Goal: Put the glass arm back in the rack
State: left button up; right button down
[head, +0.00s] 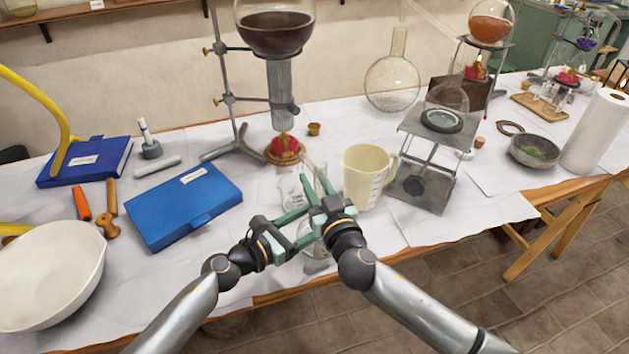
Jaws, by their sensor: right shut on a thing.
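My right gripper (316,184) is in the middle of the table's front part, its green fingers pointing away from me. It is shut on a thin clear glass piece (312,166), which looks like the glass arm; its ends are hard to make out. My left gripper (311,222) is just left of and below it, close to the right wrist. Its two green fingers stand apart, with nothing clearly between them. I cannot make out the rack for certain.
A cream jug (362,178) stands just right of my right gripper. A clear beaker (289,190) and a glass flask (314,248) are close by the fingers. A blue case (183,207) lies left. A burner stand (240,150) is behind, a metal jack (425,165) right.

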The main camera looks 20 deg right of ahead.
aim_at(318, 162)
pick_arm(q)
jog(key=shift+w+d, duration=0.25)
jog(key=shift+d, duration=0.35)
jog(key=c, duration=1)
grip_shut()
pick_arm(e)
jog(key=c, duration=1.2)
grip_release()
grip_shut()
pick_arm(q)
jog(key=shift+f, duration=0.1)
pick_arm(e)
jog(key=shift+r, duration=0.15)
jog(key=shift+r, duration=3.15)
